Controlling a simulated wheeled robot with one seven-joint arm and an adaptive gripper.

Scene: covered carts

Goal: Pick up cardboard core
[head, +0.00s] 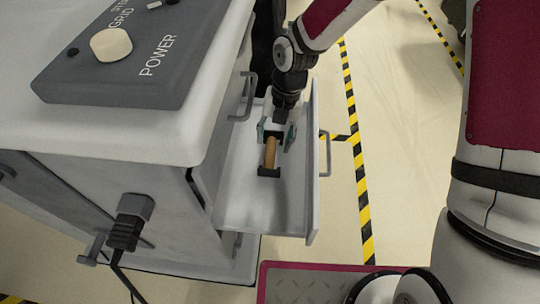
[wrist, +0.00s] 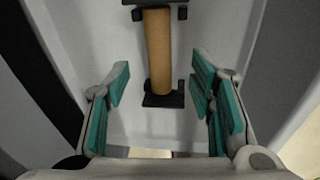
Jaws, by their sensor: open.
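The cardboard core (head: 270,152) is a tan tube lying in a black holder (head: 269,172) inside the open white drawer (head: 240,205). In the wrist view the cardboard core (wrist: 158,50) runs up from the centre, with black holder pieces (wrist: 163,100) at both ends. My gripper (head: 276,136) reaches down into the drawer over the far end of the core. In the wrist view my gripper (wrist: 160,100) is open, its teal pads spread on either side and nothing between them. The core lies ahead of the pads, roughly midway between them.
The drawer front (head: 313,165) with its handle (head: 325,155) stands to the right of the core. The cart (head: 110,165) rises on the left, with a grey POWER panel (head: 130,60) on top. A black plug (head: 128,222) sticks out of its side. Floor beyond the drawer is clear, with striped tape.

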